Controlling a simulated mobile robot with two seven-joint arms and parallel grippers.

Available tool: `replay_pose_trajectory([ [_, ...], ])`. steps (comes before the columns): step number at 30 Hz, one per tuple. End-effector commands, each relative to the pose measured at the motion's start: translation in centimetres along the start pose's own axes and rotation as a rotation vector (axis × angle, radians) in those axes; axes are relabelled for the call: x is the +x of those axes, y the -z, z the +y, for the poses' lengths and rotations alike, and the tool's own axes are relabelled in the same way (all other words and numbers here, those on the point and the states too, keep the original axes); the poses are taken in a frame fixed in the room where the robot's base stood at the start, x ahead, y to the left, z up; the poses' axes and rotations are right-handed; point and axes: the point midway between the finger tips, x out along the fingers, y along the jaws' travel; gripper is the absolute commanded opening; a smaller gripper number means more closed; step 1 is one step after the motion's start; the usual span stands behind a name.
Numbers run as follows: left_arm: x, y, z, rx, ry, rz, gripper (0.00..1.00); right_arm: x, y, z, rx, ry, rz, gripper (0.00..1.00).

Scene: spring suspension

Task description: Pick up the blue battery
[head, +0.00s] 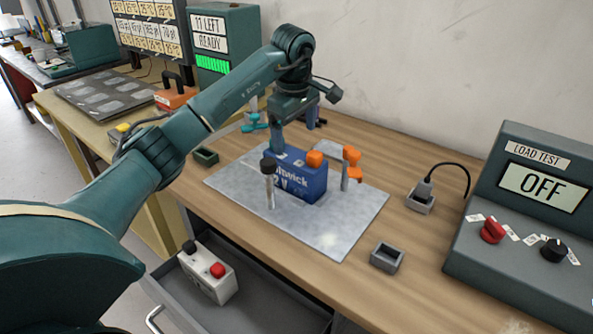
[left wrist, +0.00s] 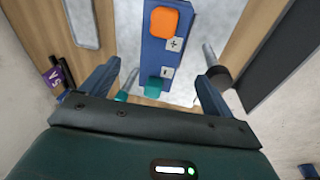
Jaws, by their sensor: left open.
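The blue battery (head: 304,188) stands upright on a grey metal plate (head: 340,225) on the wooden bench. An orange cap (head: 315,158) sits on top of it. My left gripper (head: 296,136) is over the battery's back part, pointing down, open. In the left wrist view the battery (left wrist: 157,55) lies between the two spread fingers of my left gripper (left wrist: 157,85), with gaps on both sides. Its top shows an orange cap, plus and minus labels and a teal cap near the gripper. Whether a finger touches it cannot be told. My right gripper is not in view.
A black-topped post (head: 269,185) and an orange-topped post (head: 345,175) stand close beside the battery. Small grey holders (head: 387,257) sit on the bench. An open drawer holds a white box (head: 208,275). A load test console (head: 530,230) stands at right, reading OFF.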

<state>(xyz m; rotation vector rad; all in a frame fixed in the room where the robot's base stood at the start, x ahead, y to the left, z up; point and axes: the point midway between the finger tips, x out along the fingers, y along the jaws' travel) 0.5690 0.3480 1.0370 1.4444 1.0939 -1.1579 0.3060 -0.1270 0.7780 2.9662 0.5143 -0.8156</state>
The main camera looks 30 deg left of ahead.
Motion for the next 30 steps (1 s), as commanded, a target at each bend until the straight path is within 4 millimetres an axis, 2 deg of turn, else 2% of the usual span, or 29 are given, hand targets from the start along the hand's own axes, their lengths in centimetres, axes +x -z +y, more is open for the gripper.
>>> replay_pose_trajectory([
  [7,1.9,0.0,-0.1,0.0,0.001,-0.002,0.88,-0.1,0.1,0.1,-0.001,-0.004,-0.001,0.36],
  [15,5.8,0.1,-0.3,0.001,0.001,-0.004,0.88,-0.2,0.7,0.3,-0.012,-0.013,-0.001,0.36],
  [18,6.5,0.1,-0.3,0.0,-0.001,-0.003,0.88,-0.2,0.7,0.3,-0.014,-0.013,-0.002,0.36],
  [25,6.6,0.1,-0.3,0.0,-0.002,-0.002,0.88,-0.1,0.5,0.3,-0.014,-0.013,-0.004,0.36],
  [30,6.6,0.1,-0.3,0.0,-0.002,-0.002,0.74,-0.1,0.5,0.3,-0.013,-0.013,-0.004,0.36],
])
